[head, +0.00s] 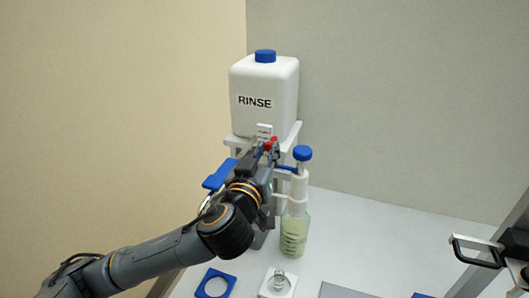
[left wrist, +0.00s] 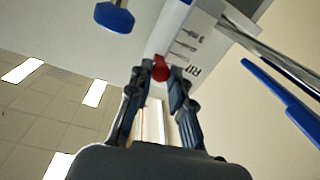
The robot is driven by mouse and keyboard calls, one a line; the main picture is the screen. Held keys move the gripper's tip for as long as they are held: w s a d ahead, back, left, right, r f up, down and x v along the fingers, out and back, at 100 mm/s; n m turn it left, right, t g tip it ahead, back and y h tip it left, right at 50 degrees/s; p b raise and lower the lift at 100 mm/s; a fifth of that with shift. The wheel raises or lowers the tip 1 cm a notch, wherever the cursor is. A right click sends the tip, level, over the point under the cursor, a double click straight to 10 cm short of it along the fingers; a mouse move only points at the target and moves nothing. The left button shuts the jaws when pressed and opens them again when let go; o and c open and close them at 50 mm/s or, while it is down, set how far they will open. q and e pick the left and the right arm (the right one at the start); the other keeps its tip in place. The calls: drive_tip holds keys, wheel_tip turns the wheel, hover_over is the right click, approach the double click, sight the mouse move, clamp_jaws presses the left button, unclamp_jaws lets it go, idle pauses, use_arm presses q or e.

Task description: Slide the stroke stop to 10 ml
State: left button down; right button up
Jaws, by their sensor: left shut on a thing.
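A small red piece (head: 270,143), which looks like the stroke stop, sits in front of a small white label (head: 264,130) below the rinse bottle. My left gripper (head: 268,148) reaches up to it from the left. In the left wrist view the red piece (left wrist: 160,69) is between the two fingertips (left wrist: 160,78), and the gripper is shut on it.
The white RINSE bottle (head: 265,95) stands above on a bracket. A blue lever (head: 219,175) is left of the gripper. A blue-capped bottle (head: 294,236) with greenish liquid stands close on the right. A blue ring holder (head: 215,284) and a small vial (head: 279,281) are in front.

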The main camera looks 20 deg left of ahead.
use_arm(q)
wheel_tip(320, 180, down, 4)
drive_tip(key=shift+r+b, duration=0.1)
drive_tip(key=shift+b, duration=1.15)
use_arm(e)
wheel_tip(320, 180, down, 4)
drive_tip(key=shift+r, duration=0.15)
use_arm(q)
drive_tip(key=c, duration=1.2)
unclamp_jaws()
use_arm(e)
drive_tip(key=shift+s+d, duration=0.1)
drive_tip(key=shift+d, duration=0.05)
use_arm(q)
drive_tip(key=s, duration=0.7)
drive_tip(key=shift+s+d, duration=0.15)
drive_tip(key=shift+s, duration=0.1)
